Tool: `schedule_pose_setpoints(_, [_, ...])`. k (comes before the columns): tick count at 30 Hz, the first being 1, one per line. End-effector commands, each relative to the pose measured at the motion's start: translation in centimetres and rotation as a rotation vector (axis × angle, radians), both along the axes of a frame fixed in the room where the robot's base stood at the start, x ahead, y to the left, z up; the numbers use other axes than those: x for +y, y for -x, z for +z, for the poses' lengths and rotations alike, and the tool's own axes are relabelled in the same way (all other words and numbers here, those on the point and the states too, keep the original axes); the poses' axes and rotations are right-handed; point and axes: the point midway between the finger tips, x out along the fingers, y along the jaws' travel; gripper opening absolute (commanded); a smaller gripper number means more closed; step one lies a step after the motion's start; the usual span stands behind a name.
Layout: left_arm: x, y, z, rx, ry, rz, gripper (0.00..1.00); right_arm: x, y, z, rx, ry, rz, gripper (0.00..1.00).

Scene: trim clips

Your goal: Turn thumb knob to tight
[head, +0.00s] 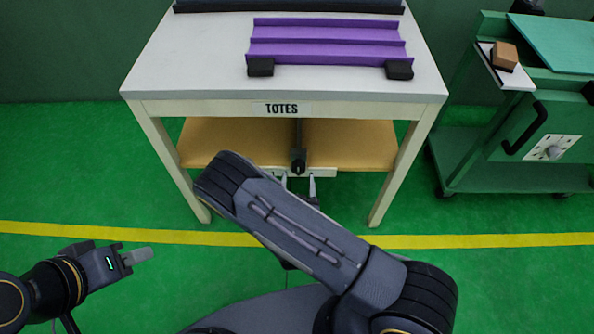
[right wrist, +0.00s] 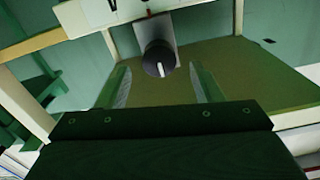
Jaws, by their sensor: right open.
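The thumb knob (head: 298,166) is a small dark knob under the front of the table marked TOTES. In the right wrist view the knob (right wrist: 155,60) is round and black with a white pointer line, close to upright, on a grey plate (right wrist: 160,28). My right gripper (head: 298,186) is open, its fingertips just below the knob in the head view. In the right wrist view its fingers (right wrist: 163,80) stand apart to the left and right of the knob, with nothing between them. My left gripper (head: 140,256) is empty at the lower left, far from the knob.
The table (head: 200,60) carries a purple ridged tray (head: 325,42) and has a tan lower shelf (head: 225,145). A green trolley (head: 470,170) stands at the right with a handle and a small brown block (head: 504,55). The green floor in front is clear.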

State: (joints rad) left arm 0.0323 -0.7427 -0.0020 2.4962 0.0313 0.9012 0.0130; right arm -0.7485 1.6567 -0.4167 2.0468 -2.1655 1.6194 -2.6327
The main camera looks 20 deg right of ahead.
Motion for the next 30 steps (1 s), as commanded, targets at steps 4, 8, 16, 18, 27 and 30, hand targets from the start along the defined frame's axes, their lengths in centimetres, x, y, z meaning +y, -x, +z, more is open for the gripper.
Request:
schedule_pose_setpoints(4, [0.0,0.0,-0.6,0.000,0.000,0.000,0.33,-0.8,-2.4,-0.1,-0.004,-0.004,-0.004,0.59])
schedule_pose_setpoints(8, [0.0,0.0,-0.9,0.000,0.000,0.000,0.33,-1.2,-3.8,0.0,-0.003,-0.004,-0.004,0.59])
schedule_pose_setpoints(16, [0.0,0.0,-0.9,0.000,0.000,0.000,0.33,-1.4,-4.5,0.0,0.000,-0.002,-0.003,0.59])
schedule_pose_setpoints(18, [0.0,0.0,-0.9,0.000,0.000,0.000,0.33,-1.4,-4.5,0.0,0.000,-0.002,-0.003,0.59])
schedule_pose_setpoints(27, [0.0,0.0,-0.9,0.000,0.000,0.000,0.33,-1.4,-4.5,0.0,0.000,-0.003,-0.003,0.25])
schedule_pose_setpoints(30, [0.0,0.0,-0.9,0.000,0.000,0.000,0.33,-1.4,-4.5,0.0,0.000,-0.003,-0.003,0.15])
